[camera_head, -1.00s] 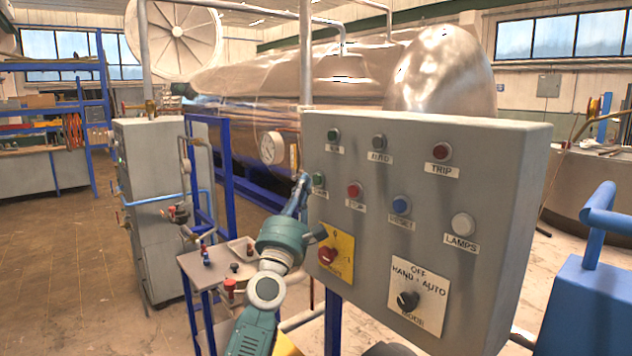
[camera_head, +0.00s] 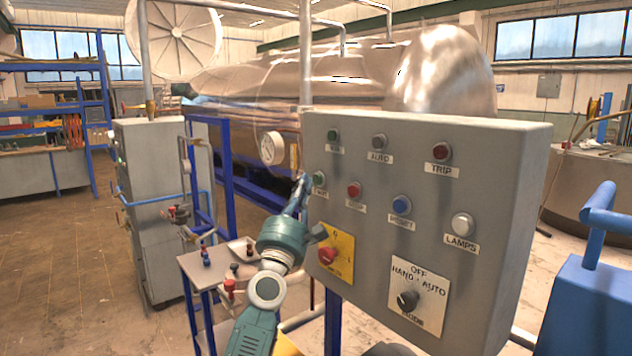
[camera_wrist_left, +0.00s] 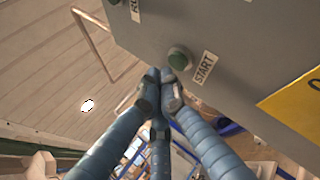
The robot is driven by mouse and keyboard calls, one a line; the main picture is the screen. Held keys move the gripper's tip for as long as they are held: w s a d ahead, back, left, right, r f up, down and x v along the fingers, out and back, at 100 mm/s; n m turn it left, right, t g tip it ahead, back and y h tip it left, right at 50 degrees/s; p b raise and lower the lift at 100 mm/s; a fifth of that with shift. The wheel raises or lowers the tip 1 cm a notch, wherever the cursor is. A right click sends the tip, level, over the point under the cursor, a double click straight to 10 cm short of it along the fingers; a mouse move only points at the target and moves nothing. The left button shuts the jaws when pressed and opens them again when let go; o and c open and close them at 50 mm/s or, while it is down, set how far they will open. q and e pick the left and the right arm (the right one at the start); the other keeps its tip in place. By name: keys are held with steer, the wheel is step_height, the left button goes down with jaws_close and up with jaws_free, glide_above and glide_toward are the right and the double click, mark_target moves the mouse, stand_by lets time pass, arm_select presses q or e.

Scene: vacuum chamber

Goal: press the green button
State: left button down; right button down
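The green button (camera_head: 319,179) sits at the left edge of the grey control panel (camera_head: 480,150), in the middle row. In the left wrist view the green button (camera_wrist_left: 179,58) is round, domed and labelled START. My left gripper (camera_head: 303,181) is just left of the button in the head view. In the wrist view the blue fingers of my left gripper (camera_wrist_left: 160,78) are drawn together with nothing between them, their tips just below and left of the button. A small gap shows there; I cannot tell the depth or any contact. My right gripper is not in view.
Another green round fitting (camera_head: 333,135) is above. A red button (camera_head: 354,190), a blue button (camera_head: 401,204), a yellow-plated red switch (camera_head: 328,255) and a black mode knob (camera_head: 407,299) share the panel. A small table (camera_head: 215,265) stands left of the panel.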

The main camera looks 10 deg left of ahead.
arm_select(q)
steer(key=shift+w+d, duration=0.1)
steer(key=shift+w+d, duration=0.15)
steer(key=shift+w, duration=0.05)
steer(key=shift+w+d+b, duration=0.25)
steer(key=shift+w+b, duration=0.1)
steer(key=shift+b, duration=0.3)
stand_by(0.5)
steer(key=shift+s+a, duration=0.1)
steer(key=shift+s, duration=0.05)
steer(key=shift+s+a+p, duration=0.4)
steer(key=shift+s+p, duration=0.15)
steer(key=shift+p, duration=0.05)
